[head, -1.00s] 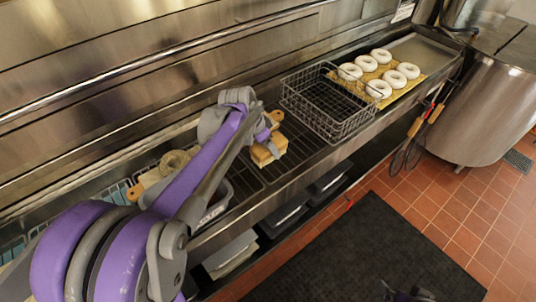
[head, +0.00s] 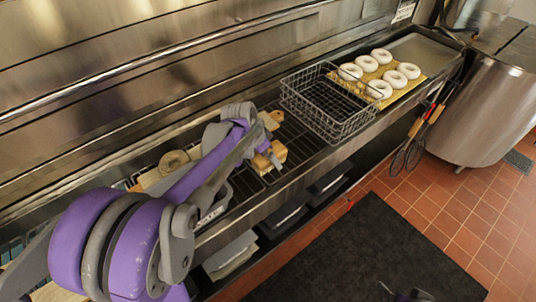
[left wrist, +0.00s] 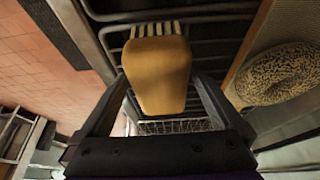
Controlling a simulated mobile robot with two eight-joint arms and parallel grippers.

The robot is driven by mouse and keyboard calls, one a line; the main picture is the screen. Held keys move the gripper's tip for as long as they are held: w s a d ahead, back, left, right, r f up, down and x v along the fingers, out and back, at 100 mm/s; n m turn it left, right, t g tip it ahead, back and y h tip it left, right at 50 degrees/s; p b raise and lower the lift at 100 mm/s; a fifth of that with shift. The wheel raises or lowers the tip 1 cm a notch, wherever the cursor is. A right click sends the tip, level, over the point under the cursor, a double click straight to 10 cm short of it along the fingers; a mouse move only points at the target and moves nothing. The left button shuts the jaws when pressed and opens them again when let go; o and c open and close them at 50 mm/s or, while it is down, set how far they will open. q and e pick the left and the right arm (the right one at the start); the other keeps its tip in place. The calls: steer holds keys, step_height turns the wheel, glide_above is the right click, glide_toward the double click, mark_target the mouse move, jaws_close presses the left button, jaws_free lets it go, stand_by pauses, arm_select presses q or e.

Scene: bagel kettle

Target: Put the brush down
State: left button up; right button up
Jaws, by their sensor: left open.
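The brush (head: 268,158) is a tan wooden block with pale bristles. It rests on the dark wire rack of the counter. My left gripper (head: 273,153) is low over it, partly hiding it in the head view. In the left wrist view the brush (left wrist: 158,75) lies between the two spread fingers of my left gripper (left wrist: 160,92), its bristles pointing away from the palm. The fingers are open, with a gap visible on the right side. A dark part at the bottom edge of the head view seems to be my right gripper (head: 412,295); its jaws are unclear.
An empty wire basket (head: 325,108) stands just right of the brush. Beyond it several white bagels lie on a yellow board (head: 362,92). A seeded bagel (head: 173,162) lies to the left, on a wooden board. Skimmers (head: 413,150) hang by the steel kettle (head: 482,110).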

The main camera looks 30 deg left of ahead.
arm_select(q)
steer(key=shift+r, duration=0.3)
steer(key=p+v, duration=0.1)
steer(key=v, duration=1)
steer(key=shift+r, duration=0.15)
steer(key=shift+s+d, duration=0.2)
steer(key=shift+s, duration=0.1)
steer(key=s+d+f+n+y, duration=0.1)
steer(key=s+d+f+n, duration=0.1)
steer(key=s+d+f, duration=0.3)
steer(key=s+d+f+n+t, duration=0.1)
steer(key=s+d+f, duration=0.4)
steer(key=s, duration=0.5)
steer(key=shift+s+d+n+y, duration=0.3)
steer(key=shift+d+n+y, duration=0.1)
steer(key=shift+d+n, duration=0.4)
